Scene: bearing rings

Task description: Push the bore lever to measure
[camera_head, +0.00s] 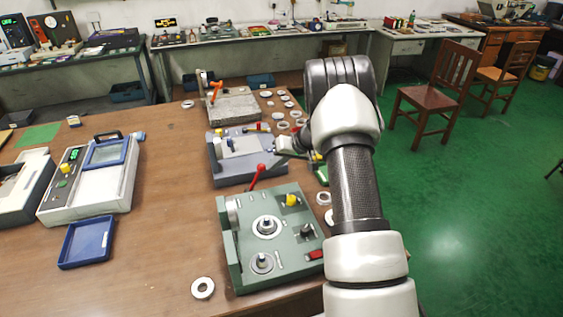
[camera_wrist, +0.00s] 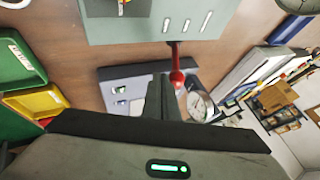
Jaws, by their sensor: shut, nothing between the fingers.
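A red lever (camera_head: 257,176) stands tilted at the back edge of the green measuring fixture (camera_head: 236,268). It looks like the bore lever, but I see no label that tells. In the wrist view the red lever (camera_wrist: 176,78) is just right of my fingertips, beside the slotted green fixture (camera_wrist: 140,28). My gripper (camera_head: 279,154) is shut and empty, over the near side of the blue-grey fixture, behind the red lever. In the wrist view my gripper (camera_wrist: 161,92) covers part of that fixture. I cannot tell whether the fingers touch the lever.
The blue-grey fixture (camera_head: 228,175) and a granite stand (camera_head: 236,110) lie behind the green fixture. Several metal rings are along the table's right side; one ring (camera_head: 203,288) lies front left. A digital gauge box (camera_head: 118,185) and blue tray (camera_head: 87,242) stand left. The middle-left tabletop is clear.

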